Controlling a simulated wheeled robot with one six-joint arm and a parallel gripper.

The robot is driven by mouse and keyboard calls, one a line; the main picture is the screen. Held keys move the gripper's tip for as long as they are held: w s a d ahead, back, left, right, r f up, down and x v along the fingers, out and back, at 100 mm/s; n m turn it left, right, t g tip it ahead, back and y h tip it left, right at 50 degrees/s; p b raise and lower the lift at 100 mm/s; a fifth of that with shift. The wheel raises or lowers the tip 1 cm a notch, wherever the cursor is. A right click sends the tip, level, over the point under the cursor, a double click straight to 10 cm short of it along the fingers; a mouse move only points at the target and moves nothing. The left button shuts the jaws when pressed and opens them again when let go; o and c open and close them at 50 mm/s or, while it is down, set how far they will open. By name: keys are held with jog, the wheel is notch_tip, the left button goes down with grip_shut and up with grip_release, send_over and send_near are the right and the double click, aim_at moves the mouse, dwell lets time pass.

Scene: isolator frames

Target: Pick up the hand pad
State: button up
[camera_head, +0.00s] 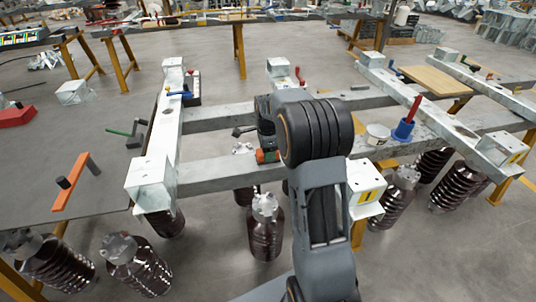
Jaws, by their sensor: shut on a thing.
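My gripper (266,142) points down over the front grey cross beam of the frame, left of my arm's dark wrist. A small orange and dark green block (267,156), which I take to be the hand pad, sits right at the fingertips. My gripper is shut on it. The fingertips are small and partly hidden by my own arm, so the exact grip does not show. I cannot tell whether the block touches the beam or is held just above it.
A galvanised steel frame (158,148) surrounds the work spot. Brown ribbed insulators (266,232) stand below it. A grey table (90,195) with an orange-handled tool (70,183) is at left. A blue holder (403,130) and white cup (377,136) stand at right.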

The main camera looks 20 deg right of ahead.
jog(key=shift+r, duration=0.15)
jog(key=shift+r, duration=0.3)
jog(key=r, duration=0.2)
jog(key=r+p, duration=0.1)
jog(key=shift+s+a+r, duration=0.15)
jog(key=shift+s+a, duration=0.05)
jog(key=shift+s, duration=0.05)
jog(key=s+a+r, duration=0.3)
jog(key=s+r, duration=0.1)
jog(key=s, duration=0.2)
jog(key=s+a+r+p, duration=0.1)
jog(key=s+a+r, duration=0.2)
jog(key=s+r, duration=0.1)
jog(key=shift+s+a+r+p, duration=0.3)
jog(key=shift+s+r, duration=0.1)
jog(key=shift+s, duration=0.45)
